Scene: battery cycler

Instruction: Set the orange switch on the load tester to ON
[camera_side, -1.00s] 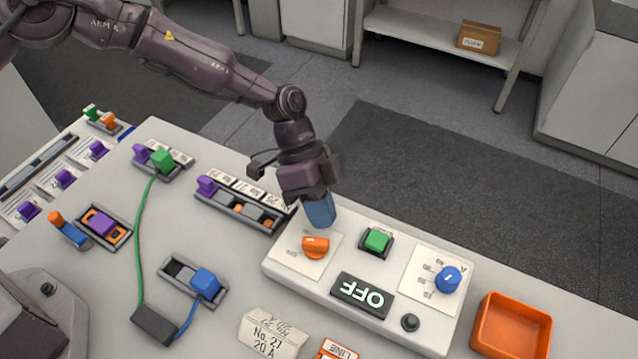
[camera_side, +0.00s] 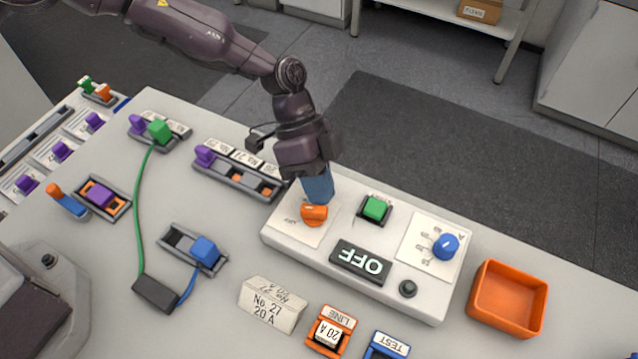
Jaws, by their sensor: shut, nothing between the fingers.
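The load tester (camera_side: 290,247) is a white box right of the middle of the bench. Its orange switch (camera_side: 314,215) is a rotary knob on a white label plate at the box's left end. The tester's dark display (camera_side: 362,261) reads OFF, upside down in this view. My gripper (camera_side: 318,199) has blue fingertips, which are shut with nothing between them. It points down just behind the orange switch, very close to it; I cannot tell whether they touch. The fingertips cover part of the plate behind the knob.
The tester also carries a green button (camera_side: 376,208), a blue knob (camera_side: 445,246) and a dark round button (camera_side: 407,289). An orange tray (camera_side: 508,298) stands to its right. A fuse rail (camera_side: 238,180) lies to its left, and a No. 27 block (camera_side: 272,303) in front.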

